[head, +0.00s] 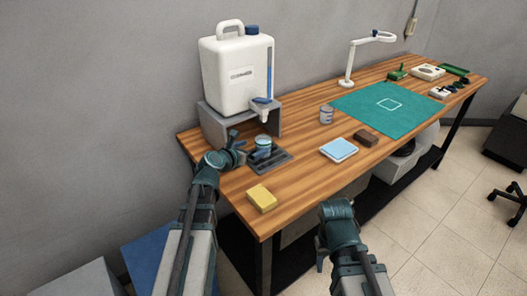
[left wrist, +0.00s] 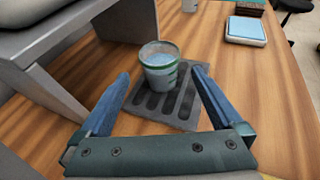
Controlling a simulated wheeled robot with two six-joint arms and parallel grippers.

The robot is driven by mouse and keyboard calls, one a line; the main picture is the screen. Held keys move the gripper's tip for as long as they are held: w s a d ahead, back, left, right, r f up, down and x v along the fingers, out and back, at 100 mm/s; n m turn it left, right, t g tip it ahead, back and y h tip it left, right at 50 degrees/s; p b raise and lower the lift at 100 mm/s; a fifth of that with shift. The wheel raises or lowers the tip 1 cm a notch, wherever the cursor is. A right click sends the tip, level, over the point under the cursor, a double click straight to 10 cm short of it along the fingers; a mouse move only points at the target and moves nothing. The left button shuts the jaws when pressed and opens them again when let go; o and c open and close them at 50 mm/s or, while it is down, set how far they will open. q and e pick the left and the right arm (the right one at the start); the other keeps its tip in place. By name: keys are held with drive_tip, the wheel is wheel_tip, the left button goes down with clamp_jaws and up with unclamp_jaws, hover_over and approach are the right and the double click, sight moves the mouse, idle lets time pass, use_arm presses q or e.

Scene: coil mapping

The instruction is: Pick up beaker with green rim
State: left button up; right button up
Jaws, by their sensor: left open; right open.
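The beaker with the green rim (left wrist: 159,66) stands upright on a dark slotted drip tray (left wrist: 188,118) in the left wrist view and holds bluish contents. In the head view the beaker (head: 263,144) is on the tray below the jug's spigot. My left gripper (left wrist: 162,88) is open, its two blue fingers pointing toward the beaker, which shows between and just beyond the tips. In the head view my left gripper (head: 245,150) is at the beaker's left side. My right gripper (head: 322,250) is at the table's front edge, away from the beaker; its fingers are mostly hidden.
A white jug (head: 237,72) stands on a grey stand (head: 213,124) behind the tray. A yellow sponge (head: 262,198), a light blue pad (head: 339,149), a brown block (head: 366,138) and a second beaker (head: 326,114) are on the table. A green mat (head: 367,112) lies farther right.

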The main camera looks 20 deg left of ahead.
sight(267, 141)
use_arm(q)
drive_tip(key=shift+b+x, duration=0.3)
drive_tip(key=shift+x, duration=1.25)
use_arm(e)
drive_tip(key=shift+f, duration=0.55)
use_arm(q)
drive_tip(key=b+x, duration=0.1)
drive_tip(key=x, duration=0.4)
drive_tip(key=shift+w+f+b, duration=0.1)
drive_tip(key=shift+b, duration=0.3)
use_arm(e)
drive_tip(key=shift+f, duration=0.85)
